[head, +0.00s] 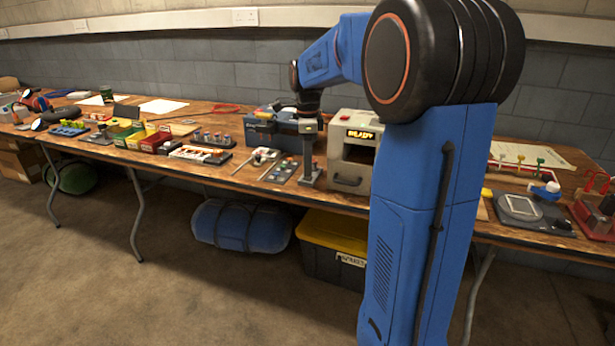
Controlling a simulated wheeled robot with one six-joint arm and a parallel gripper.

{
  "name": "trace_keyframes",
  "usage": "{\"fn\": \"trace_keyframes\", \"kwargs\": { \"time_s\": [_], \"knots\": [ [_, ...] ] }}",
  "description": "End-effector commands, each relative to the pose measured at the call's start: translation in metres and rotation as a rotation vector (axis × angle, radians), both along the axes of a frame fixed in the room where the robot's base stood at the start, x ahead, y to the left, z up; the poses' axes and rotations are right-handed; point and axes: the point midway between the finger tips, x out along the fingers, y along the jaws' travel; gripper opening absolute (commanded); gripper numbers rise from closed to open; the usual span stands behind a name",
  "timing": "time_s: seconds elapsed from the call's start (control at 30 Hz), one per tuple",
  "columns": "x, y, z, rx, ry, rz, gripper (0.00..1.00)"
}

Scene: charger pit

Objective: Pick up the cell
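My gripper (308,128) hangs pointing down over the front of the wooden table, just left of the box with the lit READY sign (362,133). It is small and seen from behind my arm, so its finger gap does not show. A narrow grey upright piece shows directly below it, and I cannot tell whether it is a finger or a stand. Small cell-like cylinders stand in a dark rack (212,139) to the left, and a white tray (200,154) with orange-marked pieces lies in front of it. I cannot tell which piece is the cell.
A blue box (262,130) stands behind and left of my gripper. Small dark fixtures (280,170) lie at the table's front edge. Coloured bins (138,137) are farther left. A grey scale-like device (520,207) is at right. My arm hides part of the table.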

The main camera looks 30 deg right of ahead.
Motion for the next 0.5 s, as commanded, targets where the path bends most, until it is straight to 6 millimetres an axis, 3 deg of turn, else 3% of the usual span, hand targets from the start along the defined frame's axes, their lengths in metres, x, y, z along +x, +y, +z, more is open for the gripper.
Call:
{"fn": "trace_keyframes", "kwargs": {
  "time_s": [0.2,0.43,0.5],
  "knots": [
    [0.000,0.000,-0.018,0.000,0.000,0.000,0.39],
    [0.000,0.000,-0.019,0.000,0.000,0.000,0.39],
    [0.000,0.000,-0.019,0.000,0.000,0.000,0.23]
  ]
}}
